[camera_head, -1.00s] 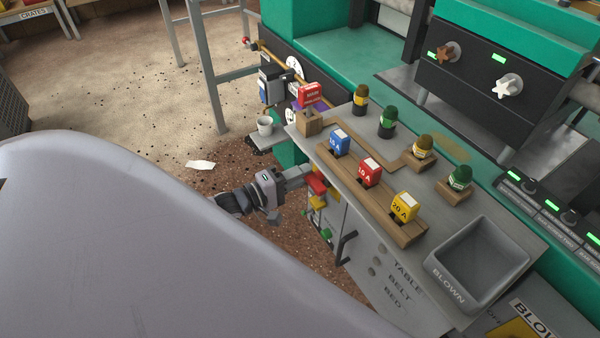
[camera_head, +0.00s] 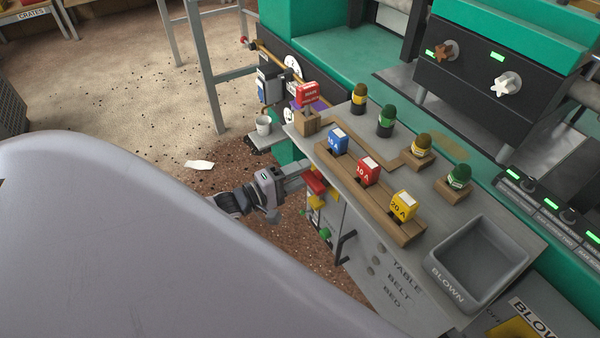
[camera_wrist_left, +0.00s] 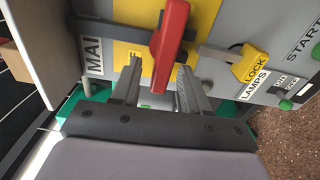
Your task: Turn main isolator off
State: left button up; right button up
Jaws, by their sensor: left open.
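The main isolator has a red handle (camera_wrist_left: 172,40) on a yellow plate (camera_wrist_left: 130,38), beside a partly hidden label starting "MAI". In the head view the red handle (camera_head: 315,181) is on the front of the grey cabinet. My left gripper (camera_wrist_left: 158,72) is open, its two fingers on either side of the handle's near end. I cannot tell whether either finger touches it. In the head view my left gripper (camera_head: 297,174) reaches the handle from the left. Part of the plate's lettering is hidden by the fingers. My right gripper is not in view.
A yellow lock lever (camera_wrist_left: 250,65) and green buttons (camera_wrist_left: 285,104) sit right of the handle. A bar handle (camera_head: 345,247) juts from the cabinet front. Fuse blocks (camera_head: 368,172) and a grey BLOWN bin (camera_head: 520,250) are on top.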

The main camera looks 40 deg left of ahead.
pick_arm(q)
jog(key=v, duration=0.7)
jog(key=shift+p, duration=0.4)
jog(key=s+d+m+g+p, duration=0.3)
jog(key=s+d+m+p, duration=0.3)
jog(key=d, duration=0.6)
jog(key=s+d+r+m+g+y+p, duration=0.2)
jog(key=s+r+m+g+y+p, duration=0.1)
jog(key=s+m, duration=0.4)
notch_tip(320, 180, up, 2)
jog(key=m+y+p, duration=0.1)
jog(key=m+p, duration=0.1)
jog(key=m, duration=0.1)
jog(key=shift+d+y, duration=0.3)
jog(key=shift+d, duration=0.1)
